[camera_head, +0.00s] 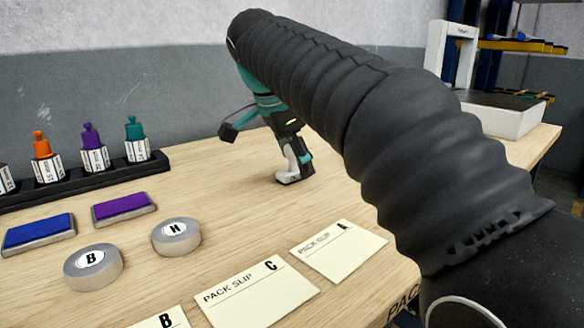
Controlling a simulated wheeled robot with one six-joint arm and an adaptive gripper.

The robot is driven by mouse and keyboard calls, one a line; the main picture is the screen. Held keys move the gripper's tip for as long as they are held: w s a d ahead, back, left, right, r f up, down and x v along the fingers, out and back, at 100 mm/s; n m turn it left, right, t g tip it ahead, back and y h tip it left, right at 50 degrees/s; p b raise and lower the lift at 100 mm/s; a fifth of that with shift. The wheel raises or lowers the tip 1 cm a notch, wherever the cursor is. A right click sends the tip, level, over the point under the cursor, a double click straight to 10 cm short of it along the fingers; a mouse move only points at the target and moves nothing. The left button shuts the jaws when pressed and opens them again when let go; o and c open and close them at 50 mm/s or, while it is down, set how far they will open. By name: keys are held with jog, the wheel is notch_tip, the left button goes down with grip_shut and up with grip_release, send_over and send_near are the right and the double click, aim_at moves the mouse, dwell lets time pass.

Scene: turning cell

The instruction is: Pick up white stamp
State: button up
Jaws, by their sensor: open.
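My gripper (293,176) hangs fingers-down from my arm, low over the wooden table (215,160) and near its back edge. It is open, and I see nothing held between its pale and dark fingers. I cannot tell its exact height above the table. No stamp with a white handle can be made out. A black rack (95,178) at the left holds stamps with orange (41,145), purple (92,136) and teal (134,129) handles, all with white labels. Another stamp (5,179) is cut off by the left edge, so its handle colour is hidden. The gripper is right of the rack, apart from it.
A blue ink pad (39,232) and a purple one (124,207) lie before the rack. Round tins B (92,267) and H (176,237) and pack slips C (257,293), A (338,250) and B (160,319) lie nearer. A white-framed machine (500,115) stands back right.

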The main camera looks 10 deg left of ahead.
jog(key=shift+w+d+f, duration=0.15)
jog(key=shift+w+f, duration=0.1)
jog(key=shift+f, duration=0.4)
jog(key=shift+c, duration=0.4)
grip_shut()
jog(key=shift+r, duration=0.75)
jog(key=r, duration=0.3)
jog(key=shift+s+d, duration=0.15)
jog(key=shift+d, duration=0.15)
jog(key=s+d+r, duration=0.5)
jog(key=d+r, duration=0.1)
jog(key=d, duration=0.4)
jog(key=shift+r, duration=0.25)
